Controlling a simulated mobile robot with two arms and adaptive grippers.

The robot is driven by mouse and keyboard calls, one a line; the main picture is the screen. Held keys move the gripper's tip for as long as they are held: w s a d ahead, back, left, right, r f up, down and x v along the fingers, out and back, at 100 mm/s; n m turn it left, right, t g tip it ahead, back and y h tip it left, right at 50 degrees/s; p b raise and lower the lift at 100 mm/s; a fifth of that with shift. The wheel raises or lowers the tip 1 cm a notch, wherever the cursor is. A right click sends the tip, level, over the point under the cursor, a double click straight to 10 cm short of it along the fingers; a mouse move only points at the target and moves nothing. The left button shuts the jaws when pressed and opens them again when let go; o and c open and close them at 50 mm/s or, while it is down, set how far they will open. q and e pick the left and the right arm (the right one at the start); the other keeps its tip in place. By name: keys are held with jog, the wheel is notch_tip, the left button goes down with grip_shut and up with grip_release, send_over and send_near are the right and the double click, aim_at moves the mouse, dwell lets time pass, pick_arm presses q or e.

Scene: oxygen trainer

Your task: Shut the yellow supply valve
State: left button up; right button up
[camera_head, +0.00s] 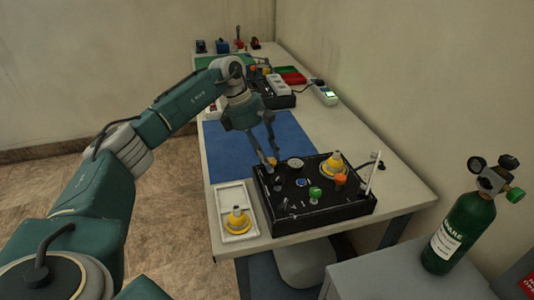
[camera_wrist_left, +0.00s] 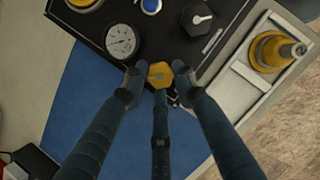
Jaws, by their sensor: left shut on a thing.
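The black trainer panel (camera_head: 325,212) lies on the near part of the table. In the left wrist view, a yellow hexagonal knob (camera_wrist_left: 160,74), which looks like the yellow supply valve, sits at the panel's edge between the fingertips of my left gripper (camera_wrist_left: 163,82). The fingers are shut on this knob from both sides. My right gripper is in neither view.
A round gauge (camera_wrist_left: 121,41) is beside the gripped knob. A green knob (camera_head: 315,193), an orange knob (camera_head: 340,180) and a yellow cone-shaped part (camera_head: 334,165) stand on the panel. A white tray (camera_head: 223,200) holds another yellow part (camera_head: 238,221). A green cylinder (camera_head: 460,235) stands at right.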

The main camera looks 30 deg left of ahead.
pick_arm(q)
jog(key=m, duration=0.1)
jog(key=m+g, duration=0.1)
jog(key=m, duration=0.1)
jog(key=shift+w+d+r+m, duration=0.2)
jog(key=shift+w+r+m, duration=0.1)
jog(key=shift+w+m, duration=0.1)
jog(key=m+g, duration=0.2)
jog(key=m, duration=0.1)
jog(key=shift+d+f+m, duration=0.1)
jog(key=shift+m, duration=0.3)
jog(key=shift+f+m+g, duration=0.2)
jog(key=shift+m+g, duration=0.2)
jog(key=shift+m, duration=0.5)
jog(key=shift+s, duration=0.15)
jog(key=o, duration=1)
jog(key=shift+o, duration=0.3)
jog(key=shift+s+r, duration=0.1)
jog(key=shift+r, duration=0.05)
jog(key=shift+f, duration=0.25)
